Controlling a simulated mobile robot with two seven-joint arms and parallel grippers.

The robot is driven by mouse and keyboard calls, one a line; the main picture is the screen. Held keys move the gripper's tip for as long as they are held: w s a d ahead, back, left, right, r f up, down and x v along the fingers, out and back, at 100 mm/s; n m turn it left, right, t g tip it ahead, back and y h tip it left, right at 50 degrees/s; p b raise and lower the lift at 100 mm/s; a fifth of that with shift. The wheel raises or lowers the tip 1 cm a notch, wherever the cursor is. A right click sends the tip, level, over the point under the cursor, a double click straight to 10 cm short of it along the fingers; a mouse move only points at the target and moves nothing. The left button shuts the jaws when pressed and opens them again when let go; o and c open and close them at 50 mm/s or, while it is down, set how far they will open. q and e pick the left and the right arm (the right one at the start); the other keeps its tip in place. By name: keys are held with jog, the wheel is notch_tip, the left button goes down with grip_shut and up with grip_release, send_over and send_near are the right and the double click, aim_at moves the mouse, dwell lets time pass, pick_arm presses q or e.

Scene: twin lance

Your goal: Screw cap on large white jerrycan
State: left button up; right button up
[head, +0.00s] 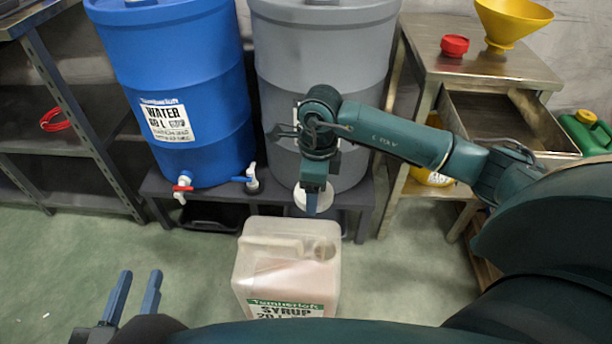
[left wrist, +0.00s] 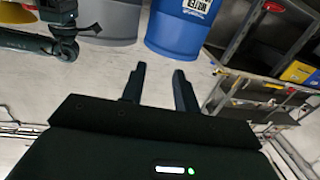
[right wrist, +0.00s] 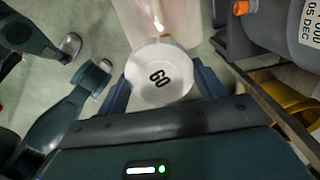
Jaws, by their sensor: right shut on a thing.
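The large white jerrycan (head: 255,268) stands on the floor in the head view, labelled SYRUP, its handle on top and its round opening (head: 324,250) at the right of the top. Part of it shows in the right wrist view (right wrist: 178,18). The white cap (right wrist: 158,76), marked 60, is between the fingers of my right gripper (right wrist: 162,92), which is shut on it. In the head view my right gripper (head: 312,198) holds the cap (head: 299,197) above and behind the opening, apart from it. My left gripper (head: 135,294) is open and empty, left of the jerrycan.
A blue water barrel (head: 180,85) and a grey barrel (head: 330,60) stand on a low dark stand behind the jerrycan. At right a steel bench (head: 480,65) bears a red cap (head: 455,46) and yellow funnel (head: 512,20).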

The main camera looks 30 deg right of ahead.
jog(key=shift+s+d+f+m+b, duration=0.2)
jog(key=shift+d+f+m+b, duration=0.3)
jog(key=shift+f+m+b, duration=2.35)
jog(key=shift+s+d+f+m+b, duration=0.4)
jog(key=shift+f+m+b, duration=1.05)
jog(key=shift+f, duration=2.75)
jog(key=shift+s+d+f+m+b, duration=0.1)
jog(key=shift+d+f+m+b, duration=0.55)
jog(key=shift+f+m+b, duration=2.2)
pick_arm(q)
notch_tip(320, 180, up, 5)
jog(key=m+t+h, duration=0.1)
jog(key=m+h, duration=0.3)
jog(key=m+t+h+p, duration=0.1)
jog(key=m+t+h, duration=0.1)
jog(key=m+h, duration=0.1)
jog(key=shift+s+d+f+m+t+h, duration=0.2)
jog(key=shift+m+t+h, duration=0.1)
jog(key=shift+m+h, duration=0.15)
pick_arm(e)
jog(key=shift+f+n, duration=0.75)
jog(key=shift+f, duration=0.1)
pick_arm(q)
jog(key=shift+r+p, duration=0.25)
jog(key=shift+p, duration=0.1)
pick_arm(e)
jog(key=shift+w, duration=0.1)
